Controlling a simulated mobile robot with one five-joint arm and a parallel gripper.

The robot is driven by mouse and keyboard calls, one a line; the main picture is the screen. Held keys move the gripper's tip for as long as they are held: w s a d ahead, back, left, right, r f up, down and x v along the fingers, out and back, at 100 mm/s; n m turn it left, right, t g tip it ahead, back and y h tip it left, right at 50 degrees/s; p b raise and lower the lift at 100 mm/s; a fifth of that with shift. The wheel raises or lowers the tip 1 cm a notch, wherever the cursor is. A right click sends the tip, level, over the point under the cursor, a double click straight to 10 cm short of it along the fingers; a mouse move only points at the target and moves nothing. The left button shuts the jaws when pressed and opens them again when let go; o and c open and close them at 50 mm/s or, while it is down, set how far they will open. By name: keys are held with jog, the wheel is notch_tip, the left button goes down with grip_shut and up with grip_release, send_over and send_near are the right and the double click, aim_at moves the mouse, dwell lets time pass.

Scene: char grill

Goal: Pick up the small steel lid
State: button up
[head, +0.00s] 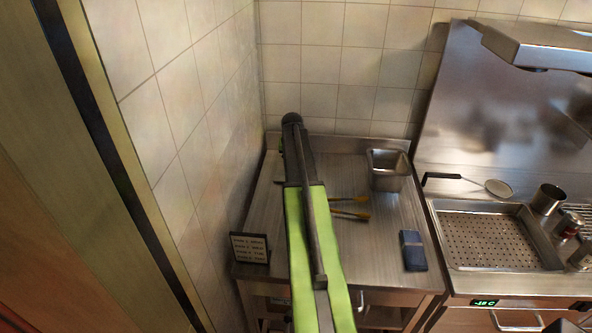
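I cannot make out a small steel lid for certain in the head view. My green and black arm reaches up over the steel counter (345,215) and covers part of it. The dark far end of the arm is near the back wall. I cannot make out the fingers of my gripper there, nor whether they hold anything.
A square steel container (389,172) stands at the counter's back right. Yellow-tipped brushes (352,214) and a dark blue box (412,251) lie right of my arm. A small sign (250,248) stands front left. A strainer (498,188) and perforated tray (490,238) are further right.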

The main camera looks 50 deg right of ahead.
grip_shut()
dwell(1.0)
